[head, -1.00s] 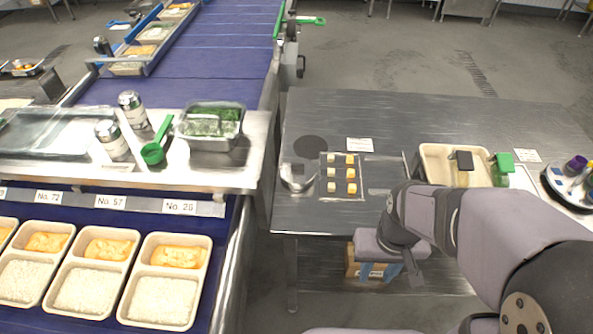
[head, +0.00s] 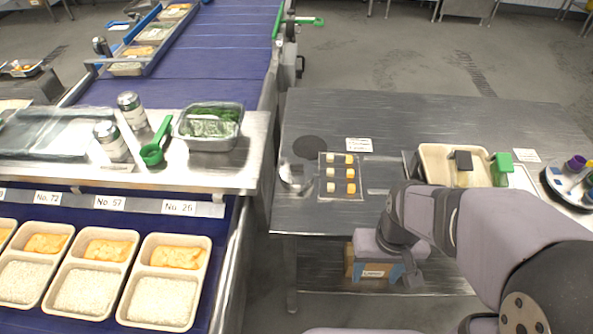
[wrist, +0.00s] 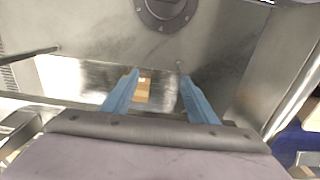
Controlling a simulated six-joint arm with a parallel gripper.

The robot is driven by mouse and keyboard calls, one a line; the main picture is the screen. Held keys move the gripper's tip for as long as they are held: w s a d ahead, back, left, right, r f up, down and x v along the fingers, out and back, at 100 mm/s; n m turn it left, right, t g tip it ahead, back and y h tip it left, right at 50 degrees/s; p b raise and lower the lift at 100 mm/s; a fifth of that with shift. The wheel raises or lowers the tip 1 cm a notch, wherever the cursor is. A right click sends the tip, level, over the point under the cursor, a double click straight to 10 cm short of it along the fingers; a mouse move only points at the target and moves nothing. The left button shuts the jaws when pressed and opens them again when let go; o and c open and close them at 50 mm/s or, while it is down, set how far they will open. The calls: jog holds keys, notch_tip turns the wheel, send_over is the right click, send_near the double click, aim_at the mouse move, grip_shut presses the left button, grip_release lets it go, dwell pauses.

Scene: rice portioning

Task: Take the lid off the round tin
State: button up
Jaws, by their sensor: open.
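A small round silver object (head: 297,177), probably the round tin, sits at the left front of the steel table in the head view. I cannot tell its lid from its body at this size. My gripper (head: 388,275) hangs in front of the table's front edge, lower than the tabletop and to the right of that object, well apart from it. Its blue fingers are spread with nothing held between them; they also show in the wrist view (wrist: 152,95). The tin cannot be identified for sure in the wrist view.
A cardboard box (head: 372,270) stands low behind my fingers. The steel table (head: 450,120) carries a board of small cubes (head: 341,176), a dark disc (head: 310,147) and a beige bin (head: 433,160). Two shakers (head: 112,141) stand on the left shelf. The table's back is clear.

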jog(key=a+f+n+g+p, duration=0.2)
jog(key=a+f+n, duration=0.1)
jog(key=a, duration=0.2)
jog(key=w+a+t, duration=0.1)
jog(key=w+a, duration=0.2)
jog(key=w, duration=0.3)
jog(key=w+a+r+n+t, duration=0.1)
jog(key=w+a, duration=0.3)
jog(key=w, duration=0.2)
jog(key=w+a+t, duration=0.1)
jog(key=w+a, duration=0.2)
jog(key=w, duration=0.4)
jog(key=shift+w+a+r+h, duration=0.1)
jog(key=shift+a+r+h, duration=0.1)
jog(key=shift+a+h, duration=0.15)
jog(key=w+a+r+m+t, duration=0.2)
jog(key=w+r+m+t, duration=0.1)
jog(key=w+r, duration=0.4)
jog(key=shift+w+a+r+m+t, duration=0.15)
jog(key=shift+w+a+m+t, duration=0.3)
jog(key=shift+w, duration=1)
jog(key=shift+d, duration=0.1)
